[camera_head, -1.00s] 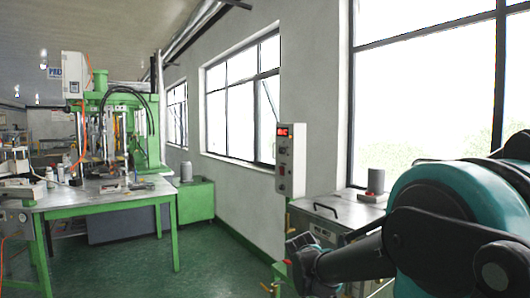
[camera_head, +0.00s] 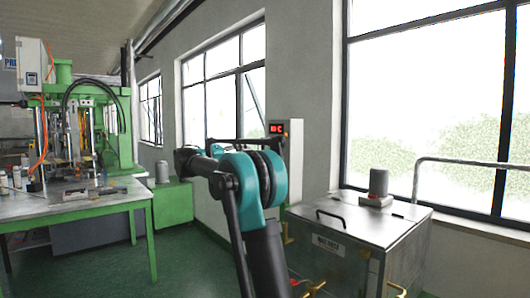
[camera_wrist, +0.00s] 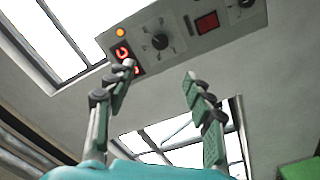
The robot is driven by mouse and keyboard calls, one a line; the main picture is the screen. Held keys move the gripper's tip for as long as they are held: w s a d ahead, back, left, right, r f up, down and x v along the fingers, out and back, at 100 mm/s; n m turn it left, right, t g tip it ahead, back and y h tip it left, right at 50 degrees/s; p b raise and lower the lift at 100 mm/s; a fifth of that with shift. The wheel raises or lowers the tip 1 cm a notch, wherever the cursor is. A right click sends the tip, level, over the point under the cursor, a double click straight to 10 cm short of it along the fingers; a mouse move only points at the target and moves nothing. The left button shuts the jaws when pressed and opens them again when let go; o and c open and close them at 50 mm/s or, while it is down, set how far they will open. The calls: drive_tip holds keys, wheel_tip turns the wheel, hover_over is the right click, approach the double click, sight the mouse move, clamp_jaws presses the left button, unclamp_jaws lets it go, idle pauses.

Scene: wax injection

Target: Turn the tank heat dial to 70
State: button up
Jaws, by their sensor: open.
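The control box (camera_head: 293,150) is on the wall in the head view, with a red lit display (camera_head: 277,128). My arm hides its lower front and dials. In the wrist view, the panel (camera_wrist: 183,48) appears tilted, with a black dial (camera_wrist: 160,41) with a pale scale, a second dial (camera_wrist: 245,2) cut by the top edge, red digits (camera_wrist: 122,52) and a dark red window (camera_wrist: 207,22). Labels are too small to read, so I cannot tell which is the tank heat dial. My gripper (camera_wrist: 158,82) is open and empty, below the first dial; its left fingertip overlaps the panel's digits.
A metal tank (camera_head: 345,240) with a handle stands below the box, with a grey cylinder (camera_head: 378,183) on top. A metal rail (camera_head: 465,161) is at right. A green-framed table (camera_head: 85,208) and green machine (camera_head: 118,140) stand left. Green floor between is clear.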

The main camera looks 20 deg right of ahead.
drive_tip(key=x, duration=1.6)
drive_tip(key=shift+d, duration=0.35)
drive_tip(key=shift+f, duration=0.1)
drive_tip(key=c, duration=1.2)
drive_tip(key=shift+o, duration=0.2)
drive_tip(key=shift+n, duration=0.3)
drive_tip(key=n, duration=1.1)
drive_tip(key=shift+n, duration=0.3)
